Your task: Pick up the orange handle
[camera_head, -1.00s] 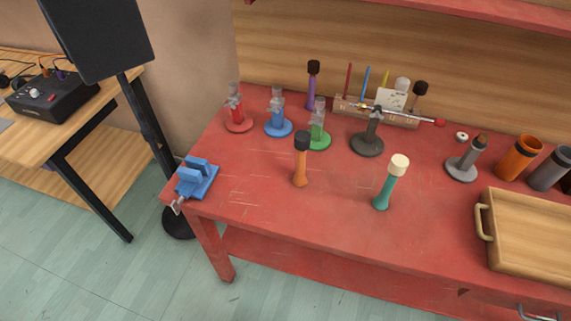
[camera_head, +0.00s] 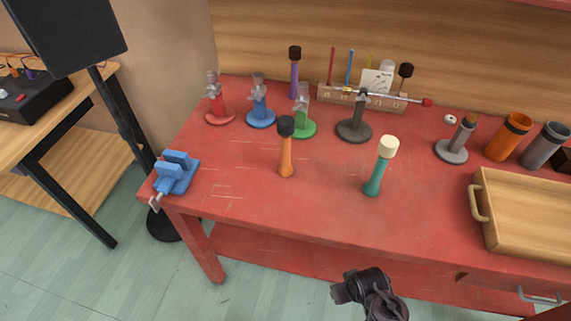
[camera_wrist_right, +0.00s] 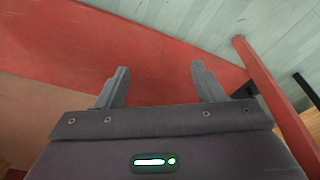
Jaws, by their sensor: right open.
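The orange handle (camera_head: 286,155) stands upright on the red workbench (camera_head: 240,215), with a dark head on top. A teal handle (camera_head: 376,178) with a cream head stands to its right. My right gripper is low at the front of the bench in the head view (camera_head: 350,288), well apart from the orange handle. In the right wrist view its two fingers (camera_wrist_right: 160,88) are spread, with nothing between them but the bench and floor behind. My left gripper is not in view.
Red, blue and green stands (camera_head: 303,127) and a dark stand (camera_head: 354,130) are behind the orange handle. A blue vise (camera_head: 175,175) is at the left corner. A wooden tray (camera_head: 480,180), orange cup (camera_head: 508,138) and grey cup (camera_head: 545,147) are at right. The bench's front left is clear.

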